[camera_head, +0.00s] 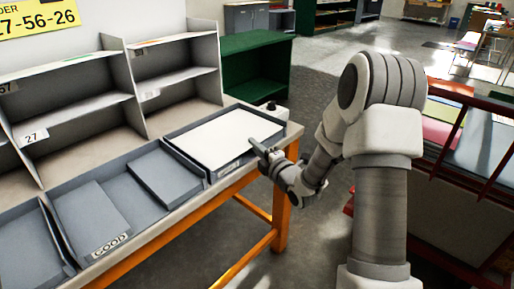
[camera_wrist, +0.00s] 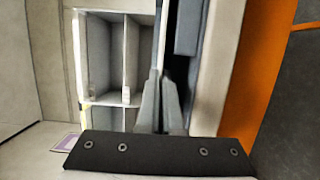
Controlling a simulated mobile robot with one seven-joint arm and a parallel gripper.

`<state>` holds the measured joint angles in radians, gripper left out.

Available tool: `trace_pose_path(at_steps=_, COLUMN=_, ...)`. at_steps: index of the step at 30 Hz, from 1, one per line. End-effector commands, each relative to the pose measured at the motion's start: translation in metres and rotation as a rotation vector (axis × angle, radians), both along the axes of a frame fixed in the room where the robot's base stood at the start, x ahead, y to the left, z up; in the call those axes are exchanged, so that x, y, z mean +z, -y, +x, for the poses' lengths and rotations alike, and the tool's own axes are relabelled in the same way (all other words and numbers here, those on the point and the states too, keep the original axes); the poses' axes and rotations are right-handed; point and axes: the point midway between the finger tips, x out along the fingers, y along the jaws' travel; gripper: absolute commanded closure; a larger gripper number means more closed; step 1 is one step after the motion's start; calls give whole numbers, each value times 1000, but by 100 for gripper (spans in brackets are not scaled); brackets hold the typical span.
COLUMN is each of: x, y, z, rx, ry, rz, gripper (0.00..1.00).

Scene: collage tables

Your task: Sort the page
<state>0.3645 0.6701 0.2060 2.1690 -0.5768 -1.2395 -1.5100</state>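A large white page (camera_head: 225,137) lies flat in the right-hand grey tray (camera_head: 205,172) on the table. It covers most of that tray. My gripper (camera_head: 257,147) is at the tray's right edge, close to the page's right corner. In the wrist view its two fingers (camera_wrist: 158,78) come together at the tips and look shut. No page shows clearly between them. I cannot tell whether the fingertips touch the page or the tray rim.
A tray labelled "GOOD" (camera_head: 109,245) stands left on the table (camera_head: 160,236), holding grey slabs. White pigeonhole shelves (camera_head: 75,108) with number tags, one reading 27, stand behind. A yellow sign (camera_head: 38,17) hangs above. A green cabinet (camera_head: 256,65) is beyond. A red rack (camera_head: 465,250) stands right.

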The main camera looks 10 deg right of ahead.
Motion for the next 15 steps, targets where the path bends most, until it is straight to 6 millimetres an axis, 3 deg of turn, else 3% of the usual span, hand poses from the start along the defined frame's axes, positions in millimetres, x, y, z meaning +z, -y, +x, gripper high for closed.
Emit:
trace_pose_path(at_steps=13, x=-6, y=0, z=1, rx=0, ry=1, rz=0, gripper=100)
trace_pose_path(at_steps=15, x=-6, y=0, z=1, rx=0, ry=1, rz=0, gripper=89)
